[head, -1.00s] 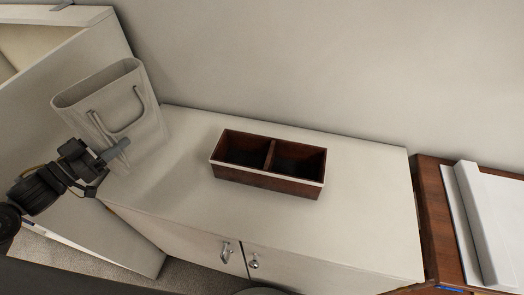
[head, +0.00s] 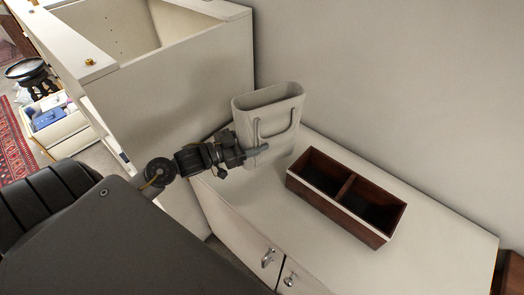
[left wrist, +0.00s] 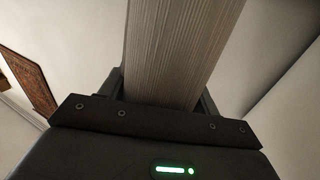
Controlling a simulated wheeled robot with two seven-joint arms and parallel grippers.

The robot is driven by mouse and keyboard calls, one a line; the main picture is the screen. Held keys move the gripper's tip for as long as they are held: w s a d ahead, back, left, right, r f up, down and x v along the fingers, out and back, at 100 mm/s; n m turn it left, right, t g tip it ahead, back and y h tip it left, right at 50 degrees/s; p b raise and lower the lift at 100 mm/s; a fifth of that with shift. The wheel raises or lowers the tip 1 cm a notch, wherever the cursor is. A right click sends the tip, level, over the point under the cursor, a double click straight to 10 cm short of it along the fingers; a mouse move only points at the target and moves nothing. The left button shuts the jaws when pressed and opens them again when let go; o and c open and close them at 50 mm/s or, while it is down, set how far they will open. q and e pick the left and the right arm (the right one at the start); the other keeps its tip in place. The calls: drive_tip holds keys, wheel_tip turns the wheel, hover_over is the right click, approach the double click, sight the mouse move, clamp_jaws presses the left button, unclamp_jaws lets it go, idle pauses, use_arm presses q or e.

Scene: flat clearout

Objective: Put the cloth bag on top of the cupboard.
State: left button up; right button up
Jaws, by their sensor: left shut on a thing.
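The cloth bag (head: 270,115) is pale grey-beige with an open top and a loop handle on its front. It is roughly upright over the left end of the white cupboard's top (head: 440,213). I cannot tell whether its base touches the top. My left gripper (head: 258,151) is at the lower front of the bag, shut on it. In the left wrist view, pale ribbed material of the bag (left wrist: 180,50) fills the space between the fingers. My right gripper is not in view.
A dark brown two-compartment box (head: 335,212) sits on the cupboard top, close right of the bag. A taller white cabinet (head: 185,85) with an open top stands at the left. The cupboard top right of the box is clear.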

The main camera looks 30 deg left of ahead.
use_arm(q)
drive_tip(key=shift+w+d+f, duration=0.3)
drive_tip(key=shift+d+f, duration=0.25)
drive_tip(key=shift+f, duration=0.25)
drive_tip(key=shift+w+d+f, duration=0.1)
drive_tip(key=shift+d+f, duration=0.2)
drive_tip(key=shift+f, duration=0.05)
drive_tip(key=f, duration=0.1)
drive_tip(key=f+p, duration=0.1)
drive_tip(key=f, duration=0.1)
drive_tip(key=shift+w+d, duration=0.15)
drive_tip(key=shift+d, duration=0.05)
drive_tip(key=shift+f, duration=0.25)
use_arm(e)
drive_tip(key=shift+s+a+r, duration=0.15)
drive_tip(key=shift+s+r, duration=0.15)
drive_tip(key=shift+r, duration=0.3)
use_arm(q)
drive_tip(key=shift+f, duration=0.2)
drive_tip(key=o, duration=1.1)
